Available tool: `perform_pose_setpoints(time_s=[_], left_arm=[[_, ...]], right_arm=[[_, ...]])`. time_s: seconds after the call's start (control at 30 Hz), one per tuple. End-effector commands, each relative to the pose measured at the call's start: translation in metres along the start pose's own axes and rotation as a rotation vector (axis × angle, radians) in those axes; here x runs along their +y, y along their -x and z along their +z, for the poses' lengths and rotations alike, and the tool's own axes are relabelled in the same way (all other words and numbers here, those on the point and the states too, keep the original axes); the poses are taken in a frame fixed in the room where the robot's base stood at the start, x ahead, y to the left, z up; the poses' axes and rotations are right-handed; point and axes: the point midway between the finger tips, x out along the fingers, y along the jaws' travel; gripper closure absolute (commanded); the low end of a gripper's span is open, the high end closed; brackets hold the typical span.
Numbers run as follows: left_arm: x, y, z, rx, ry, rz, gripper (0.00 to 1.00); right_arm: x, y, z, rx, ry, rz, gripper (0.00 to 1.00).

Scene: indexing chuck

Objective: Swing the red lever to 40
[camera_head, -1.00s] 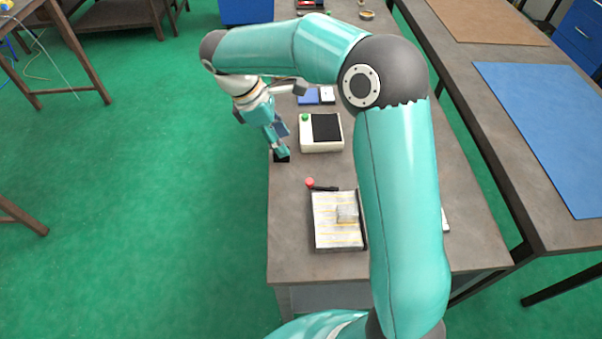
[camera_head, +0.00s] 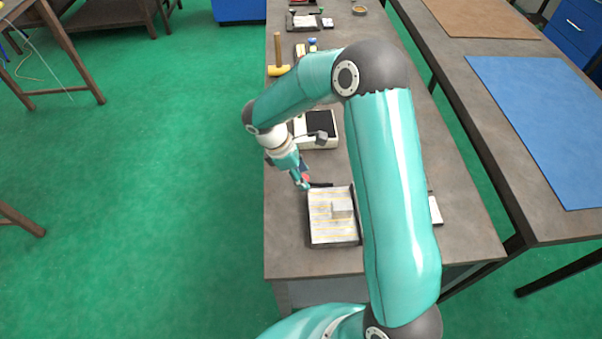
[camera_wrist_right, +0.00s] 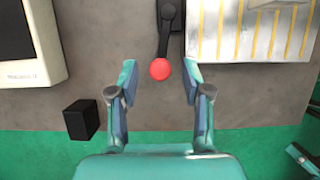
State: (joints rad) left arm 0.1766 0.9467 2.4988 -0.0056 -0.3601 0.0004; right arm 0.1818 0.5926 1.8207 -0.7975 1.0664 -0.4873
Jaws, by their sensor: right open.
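The red lever's ball knob (camera_wrist_right: 160,69) shows in the right wrist view at the end of a dark lever arm (camera_wrist_right: 167,22). The knob lies between and just beyond the fingertips of my right gripper (camera_wrist_right: 160,78), which is open and empty. In the head view the gripper (camera_head: 305,186) is right at the knob (camera_head: 306,177), which is mostly hidden behind it. The lever arm (camera_head: 322,185) runs along the far edge of a plate with yellow stripes (camera_head: 322,238), and a grey block (camera_head: 342,207) sits on it. No scale numbers are readable.
A cream device with a black top (camera_head: 320,122) stands behind the plate. It also shows at the left of the wrist view (camera_wrist_right: 25,45), near a small black block (camera_wrist_right: 81,120). A yellow-headed hammer (camera_head: 279,70) lies farther back. The table's left edge is close to the gripper.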

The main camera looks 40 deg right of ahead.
Motion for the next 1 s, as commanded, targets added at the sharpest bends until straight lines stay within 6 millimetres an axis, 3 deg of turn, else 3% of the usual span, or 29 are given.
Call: perform_pose_setpoints(time_s=[0.27, 0.57, 1.0], left_arm=[[0.0, 0.0, 0.0, 0.0, 0.0, 0.0, 0.6], [0.0, 0.0, 0.0, 0.0, 0.0, 0.0, 0.6], [0.0, -0.0001, 0.0, 0.0, 0.0, 0.0, 0.6]], right_arm=[[0.0, -0.0013, 0.0001, 0.0, 0.0, 0.0, 0.51], [0.0001, -0.001, 0.0003, 0.0, -0.001, 0.0, 1.0], [0.0005, 0.0001, -0.0023, 0.001, -0.009, -0.003, 1.0]])
